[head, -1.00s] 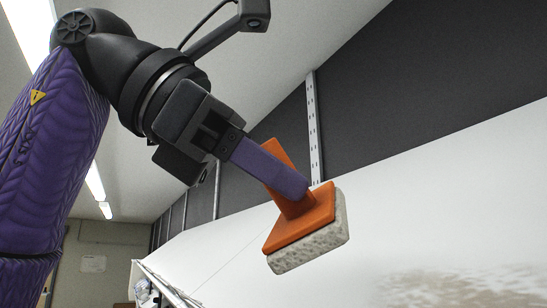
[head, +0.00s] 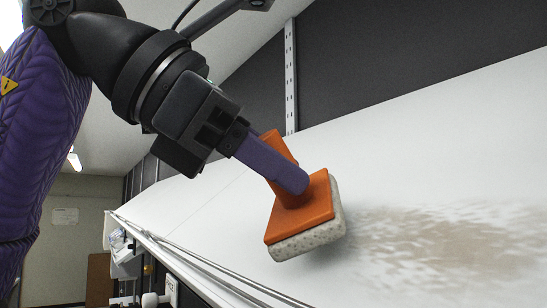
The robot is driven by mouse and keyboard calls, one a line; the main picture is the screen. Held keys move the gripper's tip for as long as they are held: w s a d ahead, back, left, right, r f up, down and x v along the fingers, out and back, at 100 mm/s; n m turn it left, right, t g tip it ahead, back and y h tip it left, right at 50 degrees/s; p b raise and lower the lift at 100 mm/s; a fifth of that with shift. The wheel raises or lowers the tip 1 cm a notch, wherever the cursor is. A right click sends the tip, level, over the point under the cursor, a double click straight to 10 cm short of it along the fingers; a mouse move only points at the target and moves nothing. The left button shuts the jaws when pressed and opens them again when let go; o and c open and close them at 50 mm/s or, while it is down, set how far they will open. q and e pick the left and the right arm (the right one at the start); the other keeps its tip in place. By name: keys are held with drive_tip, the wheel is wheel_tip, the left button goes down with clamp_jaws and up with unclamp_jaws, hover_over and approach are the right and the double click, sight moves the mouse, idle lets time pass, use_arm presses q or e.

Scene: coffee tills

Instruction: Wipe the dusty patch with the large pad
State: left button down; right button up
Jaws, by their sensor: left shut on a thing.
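My left gripper (head: 285,168) is shut on the orange handle of the large pad (head: 305,215). The pad has an orange backing and a pale, speckled sponge face turned toward the white panel. The dusty patch (head: 450,240) is a brownish, streaky smear on the white panel (head: 420,160), at the lower right of the head view. The pad is just left of the patch; whether its face touches the panel I cannot tell. My right gripper is not in view.
A metal rail or ledge (head: 185,262) runs along the panel's lower left edge, with small items (head: 125,248) near its far end. A slotted upright strip (head: 290,75) stands on the dark wall above. The upper right of the panel is bare.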

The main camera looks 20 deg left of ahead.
use_arm(q)
drive_tip(key=shift+w+d+f+b, duration=0.2)
drive_tip(key=shift+w+f, duration=0.05)
drive_tip(key=shift+f, duration=0.15)
drive_tip(key=shift+w+d+f+b, duration=0.15)
drive_tip(key=shift+w+f+b, duration=0.1)
drive_tip(key=shift+f, duration=0.1)
idle(0.3)
